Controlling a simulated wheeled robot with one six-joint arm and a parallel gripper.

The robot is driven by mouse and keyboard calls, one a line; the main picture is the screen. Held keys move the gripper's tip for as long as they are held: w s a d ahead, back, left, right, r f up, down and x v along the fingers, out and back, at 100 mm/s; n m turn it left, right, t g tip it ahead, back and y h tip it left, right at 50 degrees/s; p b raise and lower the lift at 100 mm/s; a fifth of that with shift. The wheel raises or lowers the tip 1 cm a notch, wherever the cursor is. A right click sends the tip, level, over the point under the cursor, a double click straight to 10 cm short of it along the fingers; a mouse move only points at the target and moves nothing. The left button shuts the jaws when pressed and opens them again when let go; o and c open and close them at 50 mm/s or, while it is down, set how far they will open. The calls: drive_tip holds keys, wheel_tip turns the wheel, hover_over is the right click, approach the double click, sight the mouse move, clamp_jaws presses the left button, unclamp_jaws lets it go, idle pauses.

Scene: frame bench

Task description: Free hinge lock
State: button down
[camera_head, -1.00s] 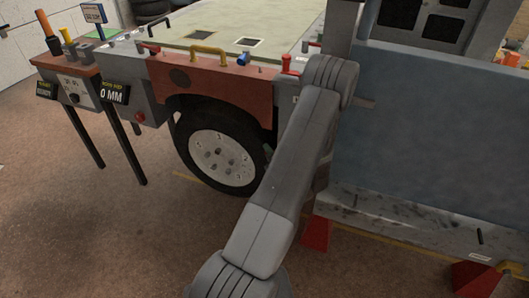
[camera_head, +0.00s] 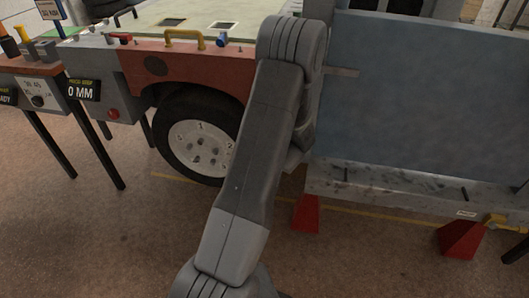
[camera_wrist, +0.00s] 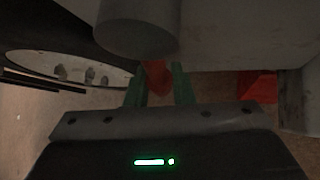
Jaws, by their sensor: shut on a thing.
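In the wrist view my gripper (camera_wrist: 159,88) has its two green fingers shut on a small red part (camera_wrist: 157,76), which sits beneath a grey cylinder (camera_wrist: 138,35). The red part is mostly hidden by the cylinder, and I cannot tell for sure that it is the hinge lock. In the head view my forearm hides the gripper and the corner between the red-brown fender (camera_head: 200,62) and the blue-grey panel (camera_head: 425,95).
A wheel (camera_head: 203,148) sits left of my arm and also shows in the wrist view (camera_wrist: 80,65). A red stand (camera_head: 307,212) is under the panel's ledge (camera_head: 400,192). A side table (camera_head: 30,68) with a "0 MM" display stands at left. The floor in front is clear.

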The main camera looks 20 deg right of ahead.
drive_tip(key=shift+s+d+f+n+g+h+b, duration=0.2)
drive_tip(key=shift+s+d+n+g+h+b, duration=0.45)
drive_tip(key=shift+b, duration=0.45)
drive_tip(key=shift+s+d+f+n+g+h+b, duration=0.15)
drive_tip(key=shift+s+d+n+g+h+b, duration=0.15)
drive_tip(key=shift+d+g+h+b, duration=0.45)
drive_tip(key=shift+s+d+b, duration=0.1)
drive_tip(key=shift+b, duration=0.25)
drive_tip(key=c, duration=1.3)
unclamp_jaws()
drive_tip(key=shift+o, duration=0.2)
drive_tip(key=p+v, duration=0.3)
drive_tip(key=v, duration=1)
drive_tip(key=shift+s+p, duration=0.35)
drive_tip(key=shift+s, duration=0.15)
